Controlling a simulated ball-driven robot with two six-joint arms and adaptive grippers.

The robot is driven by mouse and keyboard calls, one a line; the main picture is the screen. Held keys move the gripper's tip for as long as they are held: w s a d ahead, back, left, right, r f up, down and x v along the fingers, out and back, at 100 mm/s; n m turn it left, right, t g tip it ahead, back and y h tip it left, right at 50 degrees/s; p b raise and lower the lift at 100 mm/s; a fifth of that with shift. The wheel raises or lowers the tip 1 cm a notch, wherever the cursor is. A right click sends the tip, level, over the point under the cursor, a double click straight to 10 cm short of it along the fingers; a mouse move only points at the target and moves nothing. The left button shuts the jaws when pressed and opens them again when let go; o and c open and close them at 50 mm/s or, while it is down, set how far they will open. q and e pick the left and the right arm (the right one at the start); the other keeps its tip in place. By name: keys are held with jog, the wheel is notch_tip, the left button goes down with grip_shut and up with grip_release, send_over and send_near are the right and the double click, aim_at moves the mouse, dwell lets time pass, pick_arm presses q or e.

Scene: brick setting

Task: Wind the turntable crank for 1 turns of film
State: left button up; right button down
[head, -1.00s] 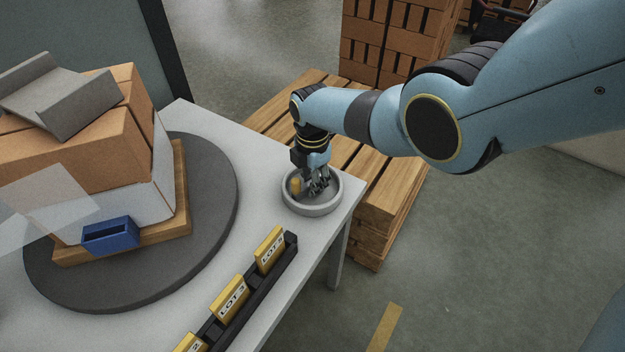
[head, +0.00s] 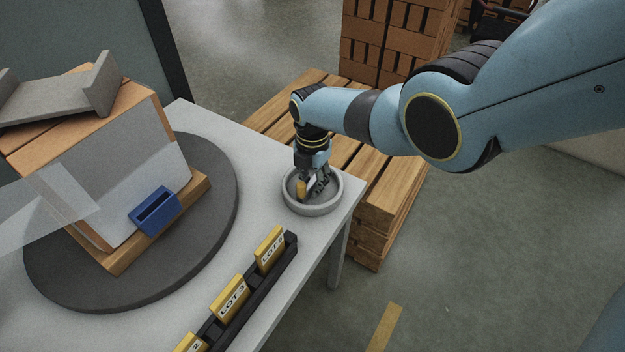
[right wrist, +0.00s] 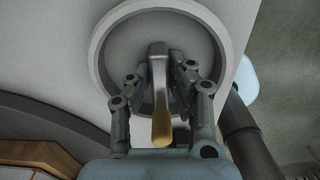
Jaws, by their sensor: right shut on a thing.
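The dark round turntable (head: 215,220) sits on the grey table and bears a wooden board (head: 190,203) with a stack of bricks (head: 95,110). Translucent film (head: 145,150) covers the near side of the stack, and a sheet of it (head: 45,215) stretches off to the left. The crank (right wrist: 158,75), a grey arm with a yellow knob (right wrist: 162,128), sits inside a round grey rim (head: 312,209). My right gripper (head: 312,190) reaches down into this rim, its fingers shut around the crank's grey arm. My left gripper is not in view.
A grey channel-shaped piece (head: 60,95) lies on top. A black rack with yellow lot cards (head: 230,297) stands along the table's front edge. Wooden pallets (head: 395,190) and stacked bricks (head: 390,45) stand behind.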

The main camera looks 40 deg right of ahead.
jog(key=c, duration=1.2)
grip_release()
jog(key=shift+c, duration=0.2)
notch_tip(320, 180, up, 12)
